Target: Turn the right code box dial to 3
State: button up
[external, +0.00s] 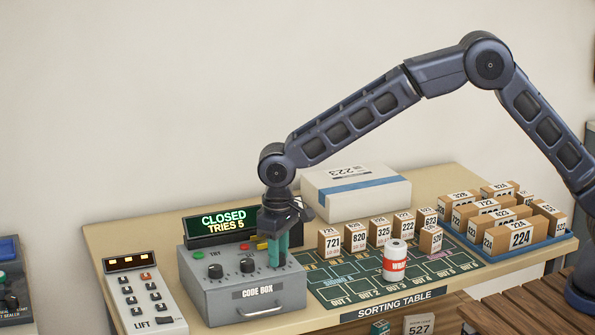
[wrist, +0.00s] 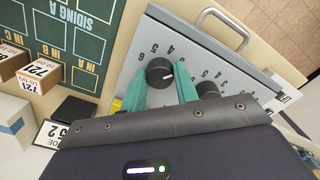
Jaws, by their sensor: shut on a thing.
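The grey code box (external: 243,295) stands on the table in the external view, with a row of dark dials on its sloped top. My gripper (external: 278,262) points down at the rightmost dial, its teal fingers hiding most of it. In the wrist view the right dial (wrist: 160,72), a round black knob with a pale pointer mark, sits between the two teal fingertips of my gripper (wrist: 161,83), which are shut on it. Digits ring the dial; its exact reading is unclear. The middle dial (wrist: 208,89) is just beside one finger. The display (external: 224,221) reads CLOSED, TRIES 5.
A lift panel (external: 147,297) stands left of the code box. Numbered parcels (external: 355,238) and a red-and-white can (external: 396,262) stand on the green sorting mat to the right. A white box (external: 355,191) is behind, and a blue tray (external: 553,240) holds more parcels.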

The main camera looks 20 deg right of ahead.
jog(key=o, duration=1)
jog(key=shift+r, duration=0.15)
notch_tip(320, 180, up, 11)
jog(key=shift+f, duration=0.2)
